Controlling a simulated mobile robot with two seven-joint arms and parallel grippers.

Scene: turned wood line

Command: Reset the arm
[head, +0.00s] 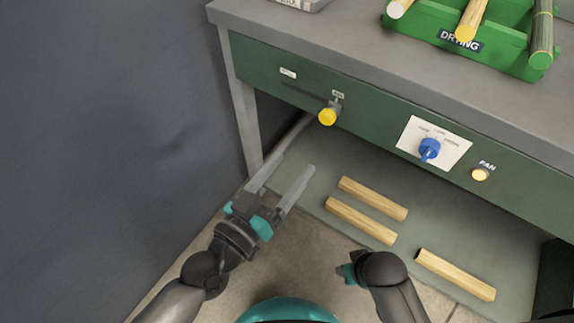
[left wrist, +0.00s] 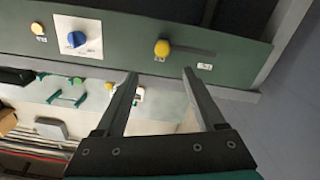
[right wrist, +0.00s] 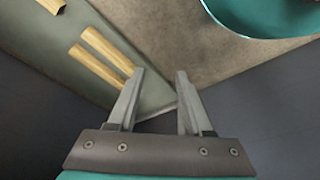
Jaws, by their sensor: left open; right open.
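My left gripper (head: 285,178) is open and empty, in front of the green panel under the bench, below and left of a yellow knob (head: 327,116). In the left wrist view its two fingers (left wrist: 160,76) stand apart, with the yellow knob (left wrist: 162,48) beyond them and nothing between them. My right arm shows at the lower middle of the head view, with its fingers mostly hidden there. In the right wrist view the right gripper (right wrist: 157,76) is open and empty, over the floor and shelf edge.
The panel carries a blue dial (head: 429,149) and a lit FAN button (head: 480,174). Several square wood bars (head: 361,220) lie on the lower shelf. A green drying rack (head: 420,22) with turned pieces stands on the grey bench top (head: 330,40). A dark wall (head: 100,130) is at left.

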